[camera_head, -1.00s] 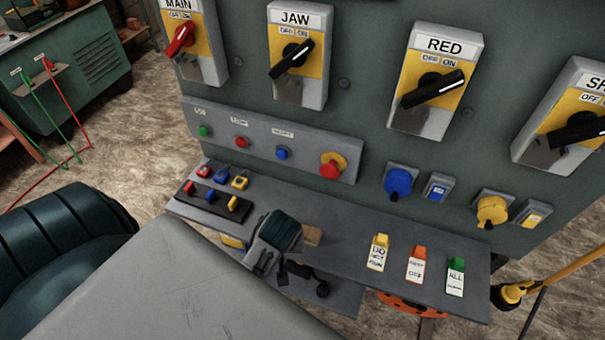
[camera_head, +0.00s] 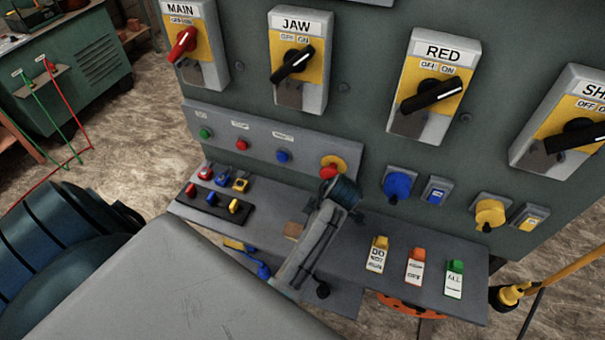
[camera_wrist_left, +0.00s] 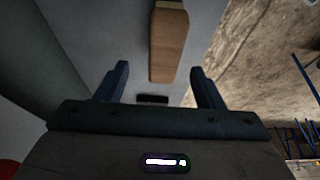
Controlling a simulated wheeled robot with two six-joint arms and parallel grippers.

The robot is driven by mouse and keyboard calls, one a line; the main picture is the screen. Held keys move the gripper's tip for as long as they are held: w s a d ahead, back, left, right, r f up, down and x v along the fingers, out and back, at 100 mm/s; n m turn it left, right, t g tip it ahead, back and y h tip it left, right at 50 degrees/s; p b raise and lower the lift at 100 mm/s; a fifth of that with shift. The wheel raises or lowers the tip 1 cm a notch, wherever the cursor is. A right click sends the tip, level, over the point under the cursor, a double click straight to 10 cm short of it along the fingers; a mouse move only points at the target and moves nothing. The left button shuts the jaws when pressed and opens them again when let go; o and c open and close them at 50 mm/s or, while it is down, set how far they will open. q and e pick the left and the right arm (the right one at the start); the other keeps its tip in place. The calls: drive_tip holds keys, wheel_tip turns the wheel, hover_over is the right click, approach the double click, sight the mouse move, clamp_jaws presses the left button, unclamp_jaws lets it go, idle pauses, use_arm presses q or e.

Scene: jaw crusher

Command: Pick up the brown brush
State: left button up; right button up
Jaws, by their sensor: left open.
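The brown brush shows in the left wrist view as a long wooden piece (camera_wrist_left: 169,45) on a grey surface. In the head view a small brown block (camera_head: 294,230), likely the same brush, shows on the grey shelf left of my arm link, which partly hides it. My left gripper (camera_wrist_left: 160,72) is open, with its two dark fingers apart and nothing held. The near end of the brush appears between the fingertips in the picture; the height gap cannot be told. In the head view my left gripper's fingers are not clearly visible. My right gripper is in neither view.
The control panel (camera_head: 350,135) with switches and buttons rises close behind my arm.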

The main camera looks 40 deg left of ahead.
sight(292, 231)
use_arm(q)
drive_tip(key=shift+s+a+f+p, duration=0.15)
drive_tip(key=shift+f+p, duration=0.25)
drive_tip(key=shift+f, duration=0.2)
drive_tip(key=p+x, duration=0.1)
drive_tip(key=x, duration=0.2)
drive_tip(key=shift+s+f, duration=0.2)
drive_tip(key=shift+f, duration=0.05)
drive_tip(key=shift+a+f, duration=0.15)
drive_tip(key=shift+f, duration=0.3)
drive_tip(key=shift+f+p, duration=0.2)
drive_tip(key=shift+p, duration=0.1)
drive_tip(key=c, duration=1.1)
